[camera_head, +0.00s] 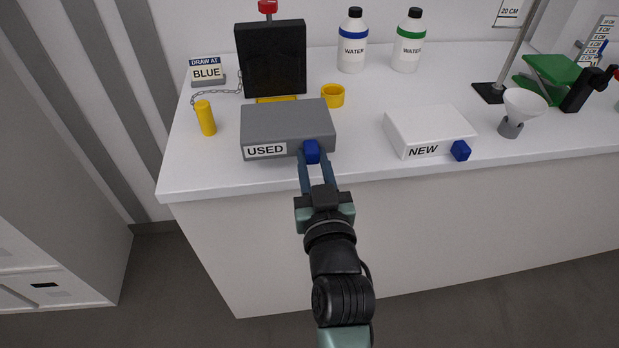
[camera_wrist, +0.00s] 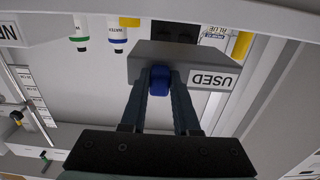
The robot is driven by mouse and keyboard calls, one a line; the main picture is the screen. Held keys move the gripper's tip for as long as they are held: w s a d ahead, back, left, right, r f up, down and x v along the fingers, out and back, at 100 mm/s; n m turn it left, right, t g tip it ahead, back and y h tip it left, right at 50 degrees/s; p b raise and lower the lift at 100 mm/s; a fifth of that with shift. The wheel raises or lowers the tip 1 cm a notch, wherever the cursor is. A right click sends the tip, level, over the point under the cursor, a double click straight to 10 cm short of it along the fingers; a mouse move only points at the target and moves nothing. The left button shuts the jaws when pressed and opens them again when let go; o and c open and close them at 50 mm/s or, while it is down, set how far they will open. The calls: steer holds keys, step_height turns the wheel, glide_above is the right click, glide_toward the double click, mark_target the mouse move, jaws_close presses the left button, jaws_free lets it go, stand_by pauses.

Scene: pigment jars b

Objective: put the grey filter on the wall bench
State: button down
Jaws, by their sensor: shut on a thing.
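The filter's underside is hidden in the head view.
A black upright block (camera_head: 272,58) stands behind the filter, with a yellow ring (camera_head: 333,95) and a yellow cylinder (camera_head: 205,117) close by. A white NEW box (camera_head: 428,128) sits to the right, with bare bench between. Two water bottles (camera_head: 353,42) stand at the back.

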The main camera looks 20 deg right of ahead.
steer(key=shift+f+b, duration=0.7)
steer(key=shift+f, duration=1.35)
steer(key=c, duration=1.1)
jaws_free()
steer(key=shift+f, duration=0.25)
steer(key=o, duration=0.4)
steer(key=shift+r, duration=0.1)
steer(key=shift+o, duration=0.2)
steer(key=shift+r, duration=0.1)
steer(key=b, duration=0.3)
glide_toward(313, 180)
steer(key=s+a+r, duration=0.2)
steer(key=s+r, duration=0.1)
steer(key=s, duration=0.1)
steer(key=shift+d, duration=0.25)
